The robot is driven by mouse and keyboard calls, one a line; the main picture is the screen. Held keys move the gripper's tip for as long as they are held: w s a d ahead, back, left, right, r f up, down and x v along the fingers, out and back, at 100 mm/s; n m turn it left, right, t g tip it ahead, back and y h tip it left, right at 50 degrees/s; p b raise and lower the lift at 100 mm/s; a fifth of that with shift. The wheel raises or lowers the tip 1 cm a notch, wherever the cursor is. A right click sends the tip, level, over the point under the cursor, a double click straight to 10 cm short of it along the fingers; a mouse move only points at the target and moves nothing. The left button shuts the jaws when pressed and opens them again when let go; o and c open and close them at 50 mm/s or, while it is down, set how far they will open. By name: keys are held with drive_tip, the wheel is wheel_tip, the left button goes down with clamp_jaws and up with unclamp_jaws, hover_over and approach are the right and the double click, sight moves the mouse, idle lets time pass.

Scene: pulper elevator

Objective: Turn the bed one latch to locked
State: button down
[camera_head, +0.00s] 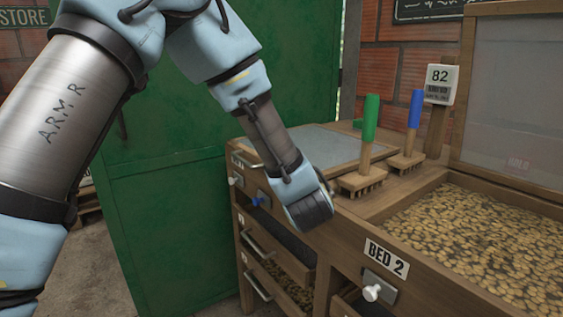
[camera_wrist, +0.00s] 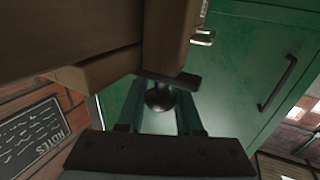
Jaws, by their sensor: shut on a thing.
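My gripper (camera_wrist: 160,110) is shut on a dark round knob (camera_wrist: 160,96), which sits between its two fingers in the wrist view. The knob stands out from a dark plate (camera_wrist: 178,81) on the wooden cabinet and appears to be the bed one latch. In the head view my wrist (camera_head: 308,208) is against the cabinet front, left of the BED 2 label (camera_head: 386,258). It hides the held knob and my fingertips there. No bed one label is readable, and whether the latch stands at locked cannot be told.
A white latch knob (camera_head: 372,292) sits below the BED 2 label. A blue knob (camera_head: 259,201) and a pale knob (camera_head: 236,180) are farther left. Green (camera_head: 371,118) and blue (camera_head: 415,108) handled brushes stand on top. A green door (camera_head: 170,200) is behind my arm.

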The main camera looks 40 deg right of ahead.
drive_tip(key=shift+w+r+y, duration=0.1)
drive_tip(key=shift+y, duration=0.2)
drive_tip(key=c, duration=0.6)
unclamp_jaws()
drive_tip(key=b+v, duration=0.1)
drive_tip(key=v, duration=1)
drive_tip(key=shift+f+b, duration=0.25)
drive_tip(key=shift+b, duration=0.05)
